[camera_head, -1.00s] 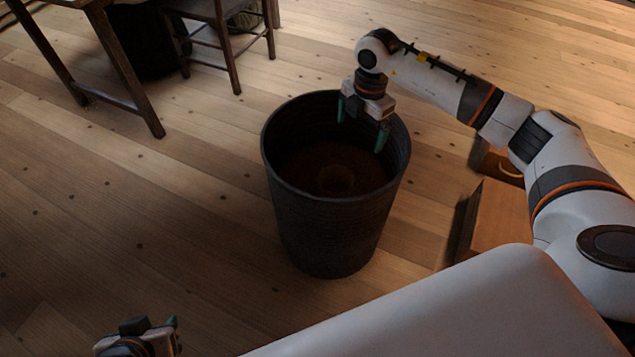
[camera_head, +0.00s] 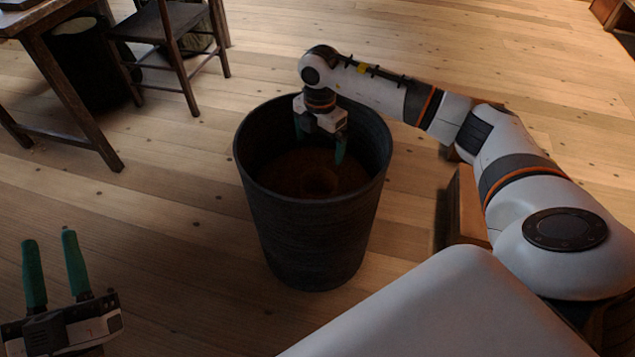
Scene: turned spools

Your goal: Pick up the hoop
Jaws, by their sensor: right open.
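A dim brown round shape (camera_head: 320,181), perhaps the hoop, lies low inside the dark bin (camera_head: 312,240); shadow hides its details. My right gripper (camera_head: 319,149) points down within the bin's mouth, above and slightly behind the round shape in the picture. Its green fingers are apart, with nothing seen between them. My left gripper (camera_head: 52,238) is at the lower left, away from the bin. Its green fingers point up the picture, apart and empty.
A wooden table (camera_head: 60,85) and a chair (camera_head: 165,30) stand at the upper left, with another dark bin (camera_head: 85,75) behind. A wooden box (camera_head: 465,205) stands right of the dark bin, under my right arm. The plank floor left of the bin is clear.

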